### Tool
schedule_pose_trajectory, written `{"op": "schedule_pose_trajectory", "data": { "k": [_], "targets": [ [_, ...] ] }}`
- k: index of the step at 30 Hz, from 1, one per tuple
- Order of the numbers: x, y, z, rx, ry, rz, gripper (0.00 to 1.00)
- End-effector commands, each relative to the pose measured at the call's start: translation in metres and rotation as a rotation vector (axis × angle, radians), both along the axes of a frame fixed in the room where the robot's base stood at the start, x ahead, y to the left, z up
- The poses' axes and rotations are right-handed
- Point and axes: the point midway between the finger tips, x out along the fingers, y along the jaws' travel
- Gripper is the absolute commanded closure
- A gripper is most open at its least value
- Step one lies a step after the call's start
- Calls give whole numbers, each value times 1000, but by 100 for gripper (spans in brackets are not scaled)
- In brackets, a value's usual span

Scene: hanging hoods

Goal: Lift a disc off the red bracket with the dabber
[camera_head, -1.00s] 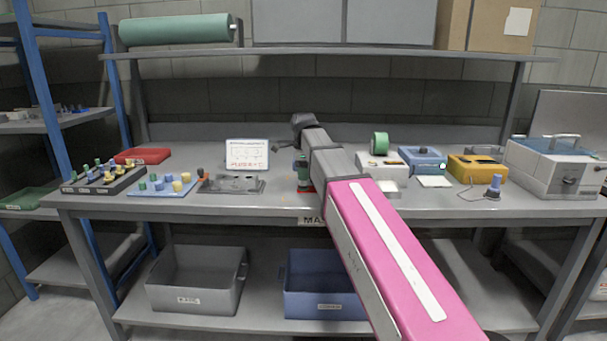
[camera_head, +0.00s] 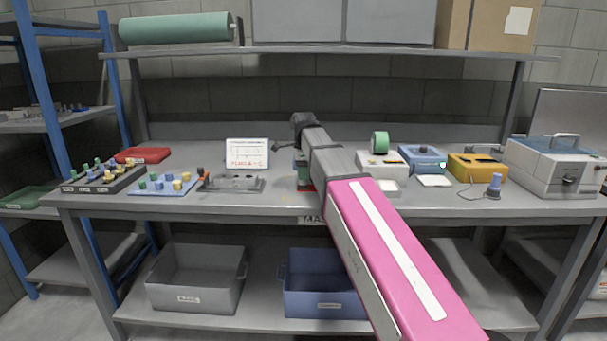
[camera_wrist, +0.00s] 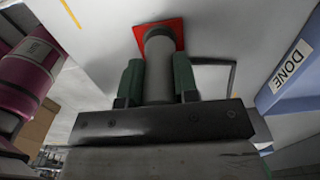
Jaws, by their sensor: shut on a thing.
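My gripper (camera_wrist: 158,62) has two green fingers shut on a grey cylinder (camera_wrist: 159,70), which looks like the dabber, in the wrist view. The cylinder's far end meets a red square (camera_wrist: 172,28), probably the red bracket; I cannot tell whether they touch. In the head view a bit of red (camera_head: 306,186) shows low beside my gripper (camera_head: 302,168), above the bench, partly hidden by my arm. No disc can be made out at the dabber's end.
The grey bench (camera_head: 260,204) holds a peg rack (camera_head: 103,177), a blue board with pegs (camera_head: 162,187), a white sign (camera_head: 247,154), a yellow box (camera_head: 476,168) and a blue box (camera_head: 422,158). A blue bin (camera_head: 325,303) and a grey bin (camera_head: 196,298) stand below.

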Motion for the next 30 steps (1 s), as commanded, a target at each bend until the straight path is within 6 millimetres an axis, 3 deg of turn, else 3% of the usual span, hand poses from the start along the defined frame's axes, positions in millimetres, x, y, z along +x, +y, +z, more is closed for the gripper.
{"op": "schedule_pose_trajectory", "data": {
  "k": [30],
  "targets": [
    [1,0,67,0,-1,0,87]
  ]
}}
